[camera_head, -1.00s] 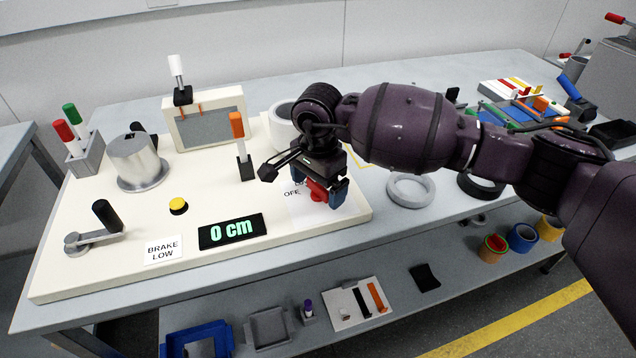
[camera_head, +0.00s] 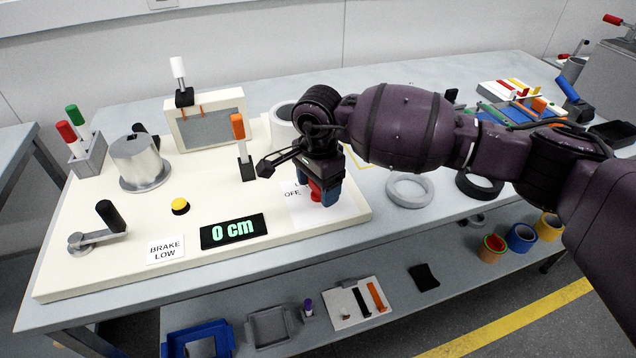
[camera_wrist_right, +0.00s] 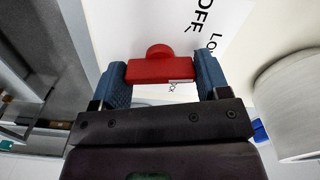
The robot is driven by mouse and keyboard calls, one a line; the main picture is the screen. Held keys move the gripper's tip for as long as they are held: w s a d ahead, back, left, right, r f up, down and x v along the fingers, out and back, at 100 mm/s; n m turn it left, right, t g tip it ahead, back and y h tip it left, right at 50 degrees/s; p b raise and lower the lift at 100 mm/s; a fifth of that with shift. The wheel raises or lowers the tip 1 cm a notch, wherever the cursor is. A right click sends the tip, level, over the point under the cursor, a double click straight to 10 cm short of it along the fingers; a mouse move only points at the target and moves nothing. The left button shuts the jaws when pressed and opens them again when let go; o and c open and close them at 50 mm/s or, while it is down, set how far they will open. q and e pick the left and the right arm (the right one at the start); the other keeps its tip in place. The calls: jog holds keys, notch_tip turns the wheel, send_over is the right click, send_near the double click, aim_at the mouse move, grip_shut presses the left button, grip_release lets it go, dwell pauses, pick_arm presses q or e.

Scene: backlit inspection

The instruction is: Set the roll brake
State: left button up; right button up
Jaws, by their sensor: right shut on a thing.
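A red knob (camera_head: 316,191) sits over a white label card (camera_head: 300,212) at the right end of the cream board; the card reads OFF, with other lettering partly hidden. My right gripper (camera_head: 320,195) is shut on the red knob. In the right wrist view the red knob (camera_wrist_right: 161,68) lies between the two blue fingers of the gripper (camera_wrist_right: 162,80). A white sign (camera_head: 165,250) reads BRAKE LOW. My left gripper is not in view.
The cream board (camera_head: 110,270) also carries a black-handled crank (camera_head: 97,230), a yellow button (camera_head: 180,206), a metal drum (camera_head: 139,162) and an orange-handled lever (camera_head: 239,128). A white roll (camera_head: 283,122) stands behind my gripper. A grey ring (camera_head: 409,190) lies on the table to the right.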

jog(key=m, duration=0.1)
jog(key=m+p, duration=0.1)
jog(key=m, duration=0.1)
jog(key=shift+r+m, duration=0.25)
jog(key=shift+m, duration=0.05)
jog(key=shift+m+p, duration=0.65)
jog(key=shift+m, duration=0.25)
jog(key=m+p, duration=0.1)
jog(key=m, duration=0.1)
jog(key=shift+m, duration=0.4)
jog(key=m+p, duration=0.1)
jog(key=m, duration=0.1)
jog(key=shift+m, duration=0.3)
jog(key=m+p, duration=0.1)
jog(key=m, duration=0.1)
jog(key=shift+f+m+p, duration=0.1)
jog(key=shift+m+p, duration=0.2)
jog(key=shift+p, duration=0.05)
jog(key=shift+m, duration=0.4)
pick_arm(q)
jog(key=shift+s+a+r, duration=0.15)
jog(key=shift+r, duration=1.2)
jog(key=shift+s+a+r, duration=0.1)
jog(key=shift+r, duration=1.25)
pick_arm(e)
jog(key=shift+f, duration=0.1)
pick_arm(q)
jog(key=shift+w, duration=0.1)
